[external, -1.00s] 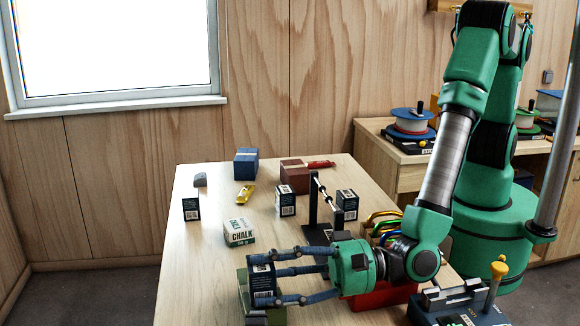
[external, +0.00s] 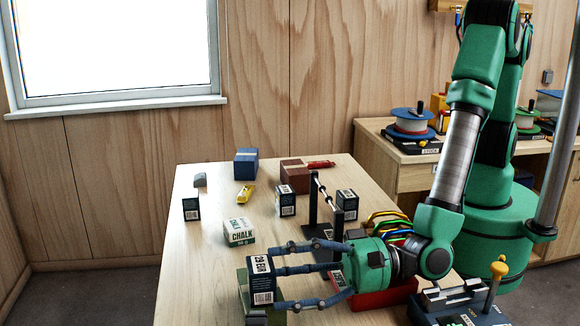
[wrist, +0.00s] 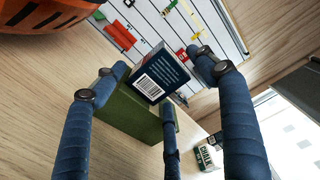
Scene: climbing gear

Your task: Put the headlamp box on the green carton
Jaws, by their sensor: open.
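The headlamp box (external: 261,281), dark navy with white print and a barcode, stands upright on the green carton (external: 243,300) at the table's near left corner. In the wrist view, the box (wrist: 160,73) rests on top of the green carton (wrist: 124,117). My gripper (external: 284,273) is open, its blue fingers pointing left towards the box from its right side. The fingertips are close to the box, and no finger seems to grip it. The fingers hide part of the carton in both views.
Similar dark boxes stand at the left edge (external: 191,209), mid-table (external: 285,200) and beside a black rack (external: 328,215). A chalk box (external: 239,232) stands behind the carton. A red tray (external: 383,298) lies under my wrist.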

